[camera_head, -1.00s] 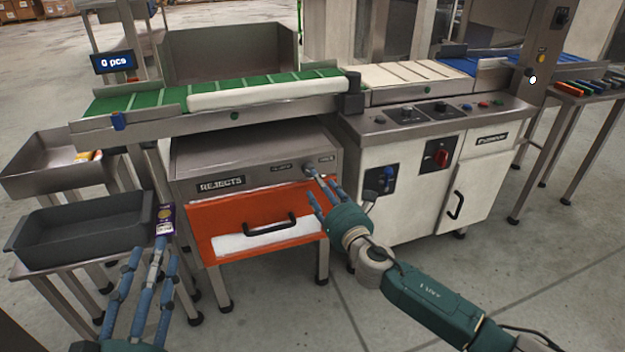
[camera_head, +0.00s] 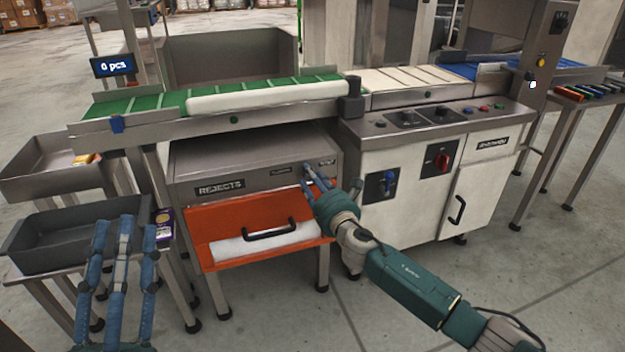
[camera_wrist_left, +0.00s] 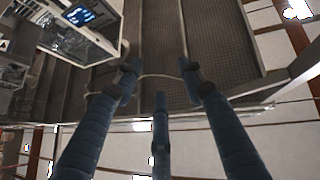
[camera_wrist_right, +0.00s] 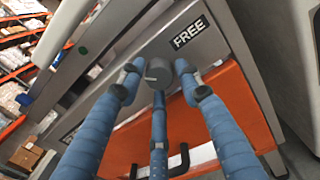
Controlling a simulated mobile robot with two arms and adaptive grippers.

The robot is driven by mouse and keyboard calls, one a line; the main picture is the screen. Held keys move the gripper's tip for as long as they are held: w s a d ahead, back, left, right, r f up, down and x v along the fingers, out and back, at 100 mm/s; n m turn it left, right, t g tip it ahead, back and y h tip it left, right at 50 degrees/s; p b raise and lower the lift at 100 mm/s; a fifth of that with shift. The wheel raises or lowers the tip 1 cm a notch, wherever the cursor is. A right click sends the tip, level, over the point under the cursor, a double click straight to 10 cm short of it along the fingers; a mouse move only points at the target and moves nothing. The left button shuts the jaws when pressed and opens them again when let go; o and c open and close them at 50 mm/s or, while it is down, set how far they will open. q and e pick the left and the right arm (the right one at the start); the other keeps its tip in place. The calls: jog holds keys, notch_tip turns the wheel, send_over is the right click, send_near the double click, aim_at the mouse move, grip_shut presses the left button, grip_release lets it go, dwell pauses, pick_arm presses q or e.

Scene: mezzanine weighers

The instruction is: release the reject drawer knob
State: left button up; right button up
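The reject drawer knob is a small round grey knob on the grey front panel of the rejects unit. In the right wrist view the knob (camera_wrist_right: 158,72) shows between the fingertips of my right gripper (camera_wrist_right: 157,80), beside a FREE label (camera_wrist_right: 189,34). The fingers look spread around it with small gaps; contact is unclear. In the head view my right gripper (camera_head: 312,176) covers most of the knob. The orange drawer (camera_head: 200,232) with its black handle (camera_head: 268,233) is below. My left gripper (camera_head: 123,232) is open and empty, left of the unit.
A dark grey tray (camera_head: 30,232) stands on a small table at the left, with a purple packet (camera_head: 164,226) beside it. A green conveyor (camera_head: 150,102) runs above the rejects unit. A white control cabinet (camera_head: 408,222) stands to the right.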

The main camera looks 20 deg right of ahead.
jog(key=c, duration=0.6)
jog(key=shift+m, duration=0.3)
pick_arm(q)
jog(key=shift+w+d+f+g+y+p, duration=0.1)
jog(key=shift+w+f+g, duration=0.2)
jog(key=shift+f, duration=0.2)
jog(key=shift+w+a+f+g+y+p, duration=0.1)
jog(key=shift+w+f+g, duration=0.25)
jog(key=shift+f, duration=0.2)
jog(key=shift+w+d+f+g+y+p, duration=0.1)
jog(key=shift+w+f+g, duration=0.2)
jog(key=shift+f, duration=0.2)
pick_arm(e)
jog(key=shift+a+f+m+h, duration=0.1)
jog(key=shift+m+h, duration=0.05)
jog(key=shift+m, duration=4.35)
jog(key=shift+a+f+m+h, duration=0.1)
jog(key=shift+m+h, duration=0.05)
jog(key=shift+m, duration=4.35)
